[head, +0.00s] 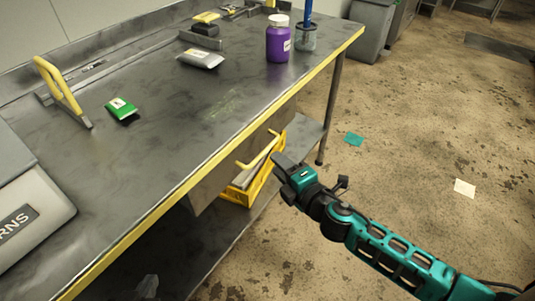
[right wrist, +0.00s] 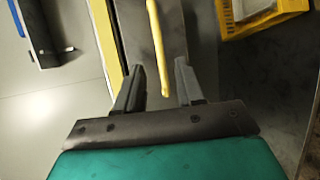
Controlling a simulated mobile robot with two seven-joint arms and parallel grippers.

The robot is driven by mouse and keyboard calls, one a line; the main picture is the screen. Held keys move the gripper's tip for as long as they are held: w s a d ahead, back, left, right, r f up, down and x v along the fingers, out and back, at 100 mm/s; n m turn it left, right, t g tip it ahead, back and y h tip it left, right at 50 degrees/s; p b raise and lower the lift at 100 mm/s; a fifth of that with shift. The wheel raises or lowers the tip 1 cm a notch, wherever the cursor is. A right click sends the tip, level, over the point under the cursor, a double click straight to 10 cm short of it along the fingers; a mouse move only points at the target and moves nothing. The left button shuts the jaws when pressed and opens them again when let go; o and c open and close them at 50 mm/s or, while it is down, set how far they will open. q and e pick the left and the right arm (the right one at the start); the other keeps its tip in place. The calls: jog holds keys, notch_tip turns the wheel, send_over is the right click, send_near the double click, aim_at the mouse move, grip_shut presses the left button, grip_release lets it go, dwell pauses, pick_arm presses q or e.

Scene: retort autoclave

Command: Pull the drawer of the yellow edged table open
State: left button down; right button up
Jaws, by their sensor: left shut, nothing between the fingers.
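The steel table (head: 190,125) has a yellow front edge. Under that edge is the drawer's grey front (head: 215,177), with a yellow bar handle (head: 260,152) standing out from it. My right gripper (head: 281,167), on a teal arm, is just right of the handle in the head view. In the right wrist view the fingers of my right gripper (right wrist: 158,88) are apart. The yellow handle (right wrist: 156,45) reaches into the gap between them, and a gap shows on each side of it. The drawer looks closed. My left gripper is not in view.
A yellow crate (head: 240,192) is on the lower shelf below the handle. On the tabletop are a purple jar (head: 279,43), a green packet (head: 121,107) and a yellow-handled tool (head: 60,88). The floor (head: 420,130) to the right is mostly open.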

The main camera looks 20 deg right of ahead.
jog(key=x, duration=0.6)
grip_shut()
dwell(0.3)
dwell(0.4)
